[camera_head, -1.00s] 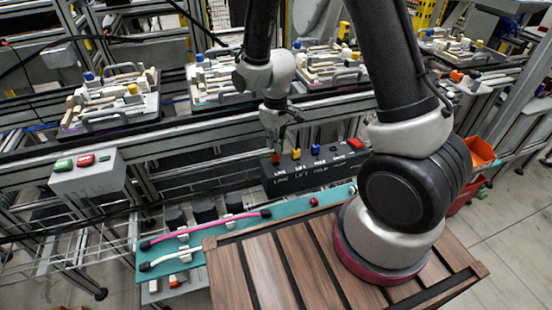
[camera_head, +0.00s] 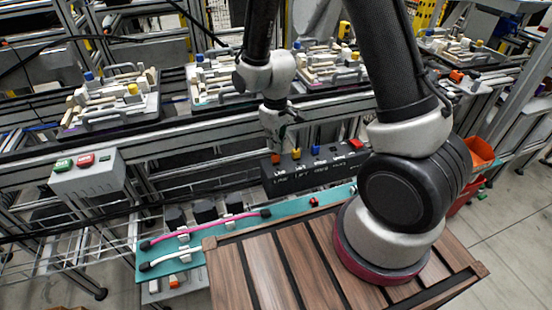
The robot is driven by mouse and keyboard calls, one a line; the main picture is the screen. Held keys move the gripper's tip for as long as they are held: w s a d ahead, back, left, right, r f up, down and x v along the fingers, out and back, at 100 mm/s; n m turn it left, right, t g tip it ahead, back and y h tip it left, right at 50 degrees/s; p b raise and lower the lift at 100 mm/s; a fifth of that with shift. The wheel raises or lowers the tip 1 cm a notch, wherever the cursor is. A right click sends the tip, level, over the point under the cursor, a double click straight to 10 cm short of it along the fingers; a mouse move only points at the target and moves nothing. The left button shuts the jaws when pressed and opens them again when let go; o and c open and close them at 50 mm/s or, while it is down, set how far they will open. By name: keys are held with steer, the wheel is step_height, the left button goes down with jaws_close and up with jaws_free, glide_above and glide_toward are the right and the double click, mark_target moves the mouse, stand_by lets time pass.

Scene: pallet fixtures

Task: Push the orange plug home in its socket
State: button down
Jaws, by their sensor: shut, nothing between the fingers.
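The orange plug (camera_head: 276,159) stands at the left end of the black socket box (camera_head: 320,177), above the label that reads LINE. Its seating depth is too small to tell. My gripper (camera_head: 279,143) points down just above the orange plug, shut and small in view. Whether the fingertips touch the plug cannot be told. A yellow plug (camera_head: 296,153), a blue plug (camera_head: 316,150) and a red part (camera_head: 355,144) sit to the right along the same box top.
Behind the box runs a conveyor rail with fixture pallets (camera_head: 110,103). A button box (camera_head: 88,175) stands at left. A teal board (camera_head: 175,262) with pink and white cables lies in front, beside the slatted wooden top (camera_head: 275,270) under my arm.

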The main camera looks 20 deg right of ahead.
mark_target(276, 154)
steer(key=shift+f, duration=0.3)
steer(key=shift+f, duration=0.65)
stand_by(0.3)
steer(key=shift+r, duration=3.45)
